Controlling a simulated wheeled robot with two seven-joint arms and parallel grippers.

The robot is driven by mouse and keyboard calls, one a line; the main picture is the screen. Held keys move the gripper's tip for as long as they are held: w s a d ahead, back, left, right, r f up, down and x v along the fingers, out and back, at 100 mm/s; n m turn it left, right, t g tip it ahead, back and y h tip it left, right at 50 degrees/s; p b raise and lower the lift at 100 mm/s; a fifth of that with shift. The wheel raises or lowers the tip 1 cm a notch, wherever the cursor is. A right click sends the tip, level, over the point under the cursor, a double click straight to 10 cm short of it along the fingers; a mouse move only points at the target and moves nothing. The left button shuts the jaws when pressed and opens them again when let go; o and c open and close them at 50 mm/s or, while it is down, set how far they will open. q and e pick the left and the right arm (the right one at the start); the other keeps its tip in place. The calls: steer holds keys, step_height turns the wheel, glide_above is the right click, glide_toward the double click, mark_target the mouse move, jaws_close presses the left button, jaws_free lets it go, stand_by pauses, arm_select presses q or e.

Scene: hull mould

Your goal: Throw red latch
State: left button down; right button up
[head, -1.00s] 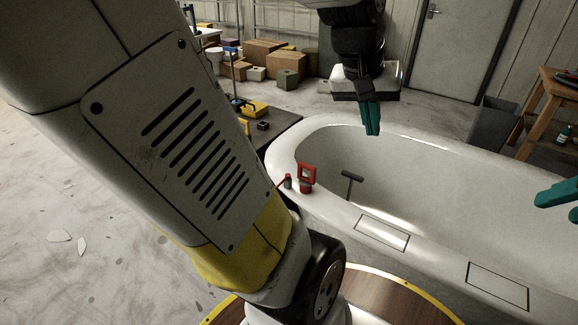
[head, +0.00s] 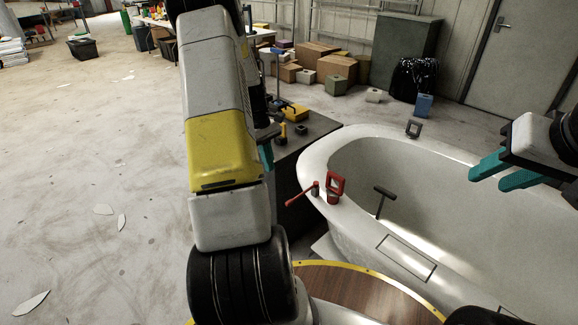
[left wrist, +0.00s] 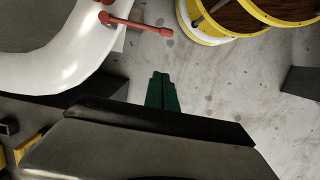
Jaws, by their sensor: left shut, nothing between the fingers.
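The red latch sits on the near-left rim of the white hull mould (head: 345,140). It has an upright red loop (head: 336,187) and a red lever (head: 300,197) pointing left past the rim. The left wrist view shows the lever (left wrist: 137,25) at the top, beyond the fingertips and apart from them. My left gripper (head: 266,155) is mostly hidden behind my own arm, left of the mould; its teal fingers (left wrist: 162,90) are together and empty. My right gripper (head: 494,176) is over the mould's right side, its teal fingers apart with nothing between them.
A dark bench (head: 310,128) with yellow tools stands behind the latch. A grey bracket (head: 413,129) sits on the far rim and a dark T-handle (head: 384,198) stands by the mould's inner wall. A round yellow-edged wooden platform (head: 365,290) lies in front. Floor at left is mostly clear.

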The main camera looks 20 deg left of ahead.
arm_select(q)
steer(key=s+d+f, duration=0.2)
steer(key=d+f, duration=0.4)
steer(key=f, duration=0.3)
steer(key=shift+s, duration=0.2)
steer(key=shift+d, duration=0.1)
